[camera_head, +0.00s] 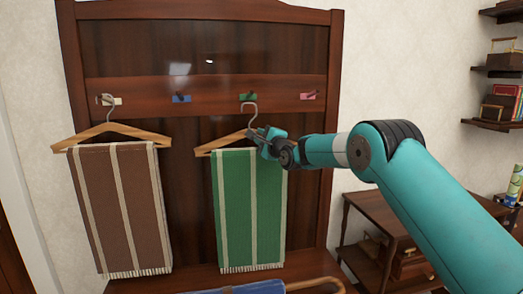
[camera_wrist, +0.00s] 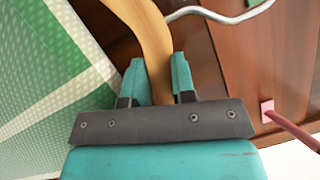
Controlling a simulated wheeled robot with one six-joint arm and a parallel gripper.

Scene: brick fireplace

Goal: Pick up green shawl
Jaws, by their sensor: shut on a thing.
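The green shawl (camera_head: 232,210) with pale stripes and a fringed lower edge hangs folded over a wooden hanger (camera_head: 208,149). The hanger's metal hook reaches up to the green peg (camera_head: 248,97) on the dark wooden rack. My gripper (camera_head: 258,140) is at the upper part of the hanger, just above the shawl. In the wrist view my gripper (camera_wrist: 158,80) has its two teal fingers on either side of the hanger's wood (camera_wrist: 153,45), shut on it. The shawl (camera_wrist: 50,75) lies to the left there, outside the fingers. My gripper hides the hanger's right part in the head view.
A brown striped shawl (camera_head: 118,205) hangs on another hanger at the left. A blue peg (camera_head: 181,98) and a pink peg (camera_head: 309,95) are free. A blue item (camera_head: 255,287) lies at the bottom. A side table (camera_head: 370,205) and shelves (camera_head: 497,71) stand right.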

